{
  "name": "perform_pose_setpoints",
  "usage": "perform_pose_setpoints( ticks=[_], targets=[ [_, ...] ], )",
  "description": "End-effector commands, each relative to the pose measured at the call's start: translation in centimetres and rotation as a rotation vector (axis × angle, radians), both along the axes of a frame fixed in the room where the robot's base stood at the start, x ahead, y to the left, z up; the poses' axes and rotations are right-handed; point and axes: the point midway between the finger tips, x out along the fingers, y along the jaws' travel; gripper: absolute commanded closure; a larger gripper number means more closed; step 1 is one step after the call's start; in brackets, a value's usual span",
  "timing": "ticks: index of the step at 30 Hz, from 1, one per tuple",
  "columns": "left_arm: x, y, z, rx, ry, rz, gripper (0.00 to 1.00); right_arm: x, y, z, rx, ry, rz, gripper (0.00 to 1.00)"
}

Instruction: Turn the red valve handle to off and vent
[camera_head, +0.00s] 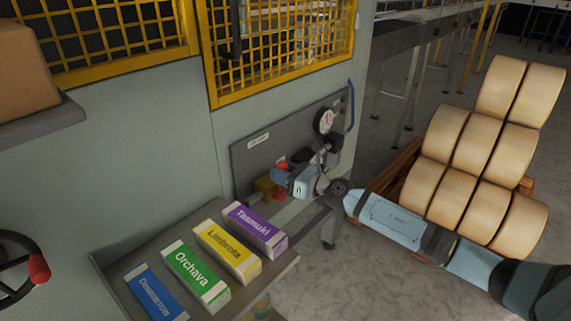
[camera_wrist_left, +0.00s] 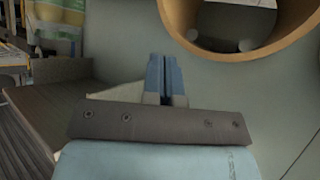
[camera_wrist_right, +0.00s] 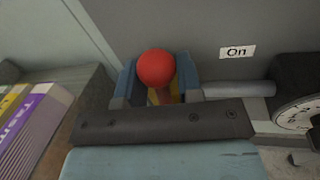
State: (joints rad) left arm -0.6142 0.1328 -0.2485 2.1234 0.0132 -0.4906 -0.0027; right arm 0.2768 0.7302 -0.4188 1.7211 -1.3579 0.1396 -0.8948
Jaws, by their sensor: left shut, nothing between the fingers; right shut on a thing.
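The red valve handle (camera_head: 282,166) is on the grey air panel (camera_head: 262,153) on the machine's side. Its round red knob (camera_wrist_right: 156,68) shows large in the right wrist view, between the fingers of my right gripper (camera_wrist_right: 156,82). That gripper is shut on the handle; it also shows in the head view (camera_head: 290,178). A white "On" label (camera_wrist_right: 237,52) is to the right of the knob. The yellow valve body (camera_head: 265,188) is partly hidden by my gripper. My left gripper (camera_wrist_left: 163,75) is shut and empty, away from the valve; the head view does not show it.
A round gauge (camera_head: 324,120) is right of the handle. A shelf (camera_head: 120,268) with several coloured cartons stands at lower left. A handwheel (camera_head: 18,262) is at far left. Large rolls (camera_head: 480,160) stand on a pallet at right. A tan ring (camera_wrist_left: 178,22) is near my left gripper.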

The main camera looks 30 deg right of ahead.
Motion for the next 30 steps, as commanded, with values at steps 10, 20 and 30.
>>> perform_pose_setpoints(
  ticks=[10, 20, 30],
  targets=[
    [-0.1, 0.04, 0.49, -0.008, 0.019, 0.008, 1.0, -0.3, 0.88, 0.11, -0.105, -0.036, 0.001, 1.0],
    [0.02, 0.04, 0.59, -0.01, 0.019, 0.01, 1.0, -0.35, 1.0, -0.04, -0.119, -0.041, 0.002, 1.0],
    [0.02, 0.06, 0.58, -0.009, 0.019, 0.01, 1.0, -0.34, 0.98, -0.04, -0.117, -0.04, 0.001, 0.41]
  ],
)
